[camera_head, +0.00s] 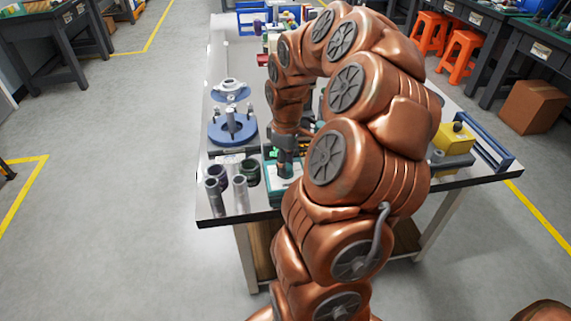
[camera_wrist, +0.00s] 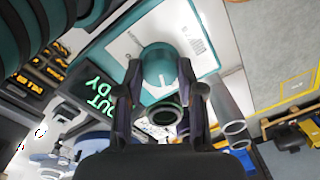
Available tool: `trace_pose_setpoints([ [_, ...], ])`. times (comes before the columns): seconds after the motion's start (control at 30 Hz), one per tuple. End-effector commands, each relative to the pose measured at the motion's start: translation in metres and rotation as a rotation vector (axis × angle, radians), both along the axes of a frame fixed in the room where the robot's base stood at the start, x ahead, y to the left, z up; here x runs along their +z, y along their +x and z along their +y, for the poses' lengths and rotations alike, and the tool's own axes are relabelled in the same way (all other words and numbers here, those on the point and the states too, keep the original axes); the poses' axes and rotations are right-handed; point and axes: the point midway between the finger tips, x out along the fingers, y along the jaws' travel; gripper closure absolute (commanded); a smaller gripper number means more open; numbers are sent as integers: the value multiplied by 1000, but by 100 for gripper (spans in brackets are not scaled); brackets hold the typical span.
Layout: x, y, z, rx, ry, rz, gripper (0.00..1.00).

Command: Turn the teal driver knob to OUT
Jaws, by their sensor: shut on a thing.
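The teal driver knob (camera_wrist: 158,65) is a rounded teal dome on a white-topped teal unit (camera_wrist: 205,30). My gripper (camera_wrist: 160,75) has one finger on each side of the knob and is shut on it. A dark panel (camera_wrist: 85,100) beside the unit has glowing green letters, "OUT" and, partly cut off, "DY". I cannot tell which position the knob points to. In the head view, the teal unit (camera_head: 281,194) is near the table's front edge with my gripper (camera_head: 285,168) over it. My arm and gripper hide the knob there.
Grey tubes (camera_head: 241,195) and a dark green cup (camera_head: 250,173) stand close left of the unit. A blue round fixture (camera_head: 231,130) is behind them. A yellow block (camera_head: 455,137) and a blue frame (camera_head: 484,143) are at the right of the table (camera_head: 204,205).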

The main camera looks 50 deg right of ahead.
Motion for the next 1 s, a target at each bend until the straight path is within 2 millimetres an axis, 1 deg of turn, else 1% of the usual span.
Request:
trace_pose_setpoints([
  [0.2, 1, 1, 1, 121, 0, -3, 97],
  [0.4, 1, 1, 1, 182, -1, -3, 97],
  [0.9, 1, 1, 1, 203, 0, -3, 97],
  [0.93, 1, 1, 1, 203, 0, -3, 61],
  [1.0, 1, 1, 1, 203, 0, -2, 54],
])
